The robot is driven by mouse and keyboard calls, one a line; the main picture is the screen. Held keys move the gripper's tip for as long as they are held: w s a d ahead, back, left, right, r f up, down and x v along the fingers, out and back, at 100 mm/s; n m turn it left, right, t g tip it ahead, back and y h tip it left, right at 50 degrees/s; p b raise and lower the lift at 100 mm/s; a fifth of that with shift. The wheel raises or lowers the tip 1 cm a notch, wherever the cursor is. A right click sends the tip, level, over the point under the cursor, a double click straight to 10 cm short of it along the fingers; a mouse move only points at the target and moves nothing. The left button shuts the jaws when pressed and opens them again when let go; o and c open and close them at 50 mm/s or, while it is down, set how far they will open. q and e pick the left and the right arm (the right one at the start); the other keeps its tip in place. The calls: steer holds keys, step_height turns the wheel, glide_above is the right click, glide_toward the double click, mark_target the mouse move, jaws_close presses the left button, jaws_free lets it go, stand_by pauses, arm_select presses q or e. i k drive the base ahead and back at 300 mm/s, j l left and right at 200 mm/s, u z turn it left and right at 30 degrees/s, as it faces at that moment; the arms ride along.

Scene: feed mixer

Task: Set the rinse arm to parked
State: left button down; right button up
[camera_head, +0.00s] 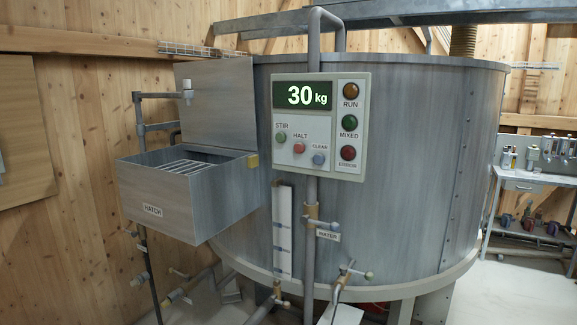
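No part is labelled as the rinse arm. A thin dark pipe arm (160,95) runs level from an upright pipe left of the mixer and ends in a white nozzle (187,88). The nozzle hangs in front of the raised lid (215,105), above the open hatch box (155,212). The hatch box has a grating (185,167) inside. I cannot tell whether a parking rest is in view. Neither of my grippers is in view.
The round metal mixer tank (410,170) stands behind. Its control panel (352,165) reads 30 kg. A water pipe (313,130) with a valve (320,224) runs up the front. Lower valves (352,272) stick out. A workbench (530,178) stands right.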

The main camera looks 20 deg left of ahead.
mark_target(186, 95)
steer(key=i+l+u, duration=0.1)
steer(key=i+u, duration=0.4)
steer(key=i, duration=0.75)
